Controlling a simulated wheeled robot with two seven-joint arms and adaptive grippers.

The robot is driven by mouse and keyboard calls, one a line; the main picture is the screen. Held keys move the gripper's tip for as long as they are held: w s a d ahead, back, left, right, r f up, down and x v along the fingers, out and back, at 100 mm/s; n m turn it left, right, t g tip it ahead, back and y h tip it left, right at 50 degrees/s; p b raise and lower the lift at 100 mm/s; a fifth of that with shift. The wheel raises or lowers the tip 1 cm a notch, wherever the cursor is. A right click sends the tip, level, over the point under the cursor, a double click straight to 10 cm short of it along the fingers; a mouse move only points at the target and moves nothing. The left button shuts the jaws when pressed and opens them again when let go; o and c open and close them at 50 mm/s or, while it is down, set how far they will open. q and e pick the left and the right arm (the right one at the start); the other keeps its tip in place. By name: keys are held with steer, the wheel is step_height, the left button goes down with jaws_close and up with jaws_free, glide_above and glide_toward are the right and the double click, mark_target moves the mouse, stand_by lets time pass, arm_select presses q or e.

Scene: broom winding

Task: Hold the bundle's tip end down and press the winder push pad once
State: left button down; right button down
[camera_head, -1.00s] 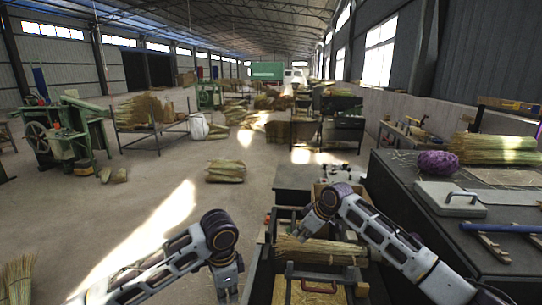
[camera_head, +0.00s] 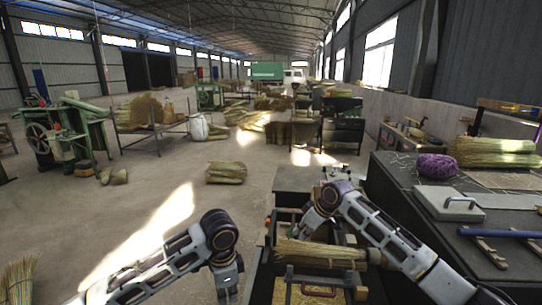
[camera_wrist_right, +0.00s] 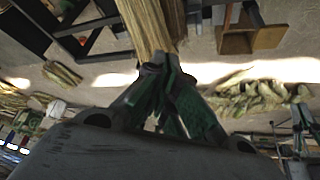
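My right gripper (camera_head: 297,236) is at that left end. In the right wrist view, the bundle (camera_wrist_right: 146,22) runs away from the fingertips, and my right gripper (camera_wrist_right: 160,66) looks closed around its end. My left gripper (camera_head: 229,291) hangs to the left of the bench, apart from the bundle; its fingers are too small and cut off to read. I cannot pick out the push pad with certainty.
A box with a reddish handle (camera_head: 312,290) sits in front of the bundle. At right, a dark table (camera_head: 405,190) holds a purple twine ball (camera_head: 437,167), a straw stack (camera_head: 492,152), a pale plate with a handle (camera_head: 448,203) and a blue bar (camera_head: 498,232).

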steer(key=shift+r, duration=0.25)
steer(key=shift+r, duration=0.65)
steer(key=v, duration=1.2)
steer(key=shift+f, duration=0.1)
stand_by(0.5)
